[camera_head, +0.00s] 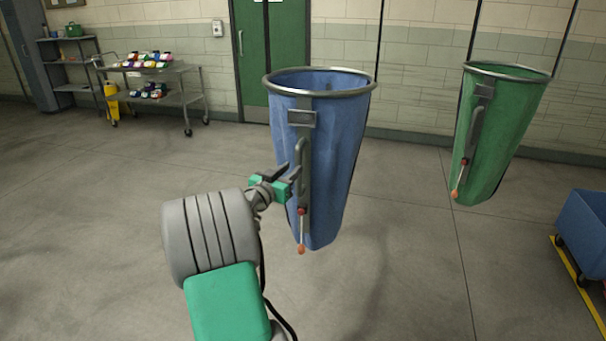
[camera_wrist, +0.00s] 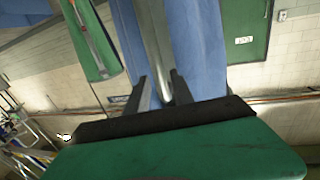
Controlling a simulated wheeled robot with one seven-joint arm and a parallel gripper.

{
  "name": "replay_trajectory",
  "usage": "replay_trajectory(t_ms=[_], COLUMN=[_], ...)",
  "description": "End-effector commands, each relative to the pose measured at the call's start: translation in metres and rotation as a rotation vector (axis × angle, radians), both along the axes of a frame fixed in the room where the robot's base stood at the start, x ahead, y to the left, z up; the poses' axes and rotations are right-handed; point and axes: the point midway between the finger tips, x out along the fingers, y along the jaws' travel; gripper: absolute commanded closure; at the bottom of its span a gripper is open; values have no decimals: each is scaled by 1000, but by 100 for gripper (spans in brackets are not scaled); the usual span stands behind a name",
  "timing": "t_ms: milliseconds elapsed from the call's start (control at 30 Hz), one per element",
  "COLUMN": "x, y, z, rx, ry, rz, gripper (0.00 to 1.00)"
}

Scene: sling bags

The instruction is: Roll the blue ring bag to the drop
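The blue ring bag (camera_head: 338,140) hangs at the centre of the head view, with a metal ring at its mouth and a grey strap down its front. A grey handle (camera_head: 302,158) is on the strap, with a red-and-orange pull cord below it. My gripper (camera_head: 289,172) is close to the handle, on its left. In the wrist view the bag (camera_wrist: 203,50) fills the upper middle. The two fingers of my gripper (camera_wrist: 160,86) are apart, with the handle (camera_wrist: 157,45) lined up between or just beyond them; contact cannot be told.
A green ring bag (camera_head: 505,125) hangs to the right, clear of the blue one. A blue wheeled bin (camera_head: 583,232) stands at the right edge by a yellow floor line (camera_head: 578,288). A cart (camera_head: 172,98) and shelf stand far left. The floor between is open.

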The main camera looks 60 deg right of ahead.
Motion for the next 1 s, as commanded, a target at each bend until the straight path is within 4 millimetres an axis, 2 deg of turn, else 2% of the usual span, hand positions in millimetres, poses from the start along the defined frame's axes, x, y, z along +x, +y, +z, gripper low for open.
replay_trajectory(t_ms=[167,300,467,767,1000], x=[-5,-6,-6,-5,-5], y=[-25,-53,-74,-79,-78], z=[4,5,3,2,2], rx=[-14,-13,-12,-11,-11], ry=[3,3,2,3,3], rz=[-9,-9,-5,-3,-3], gripper=[71,71,71,71,91])
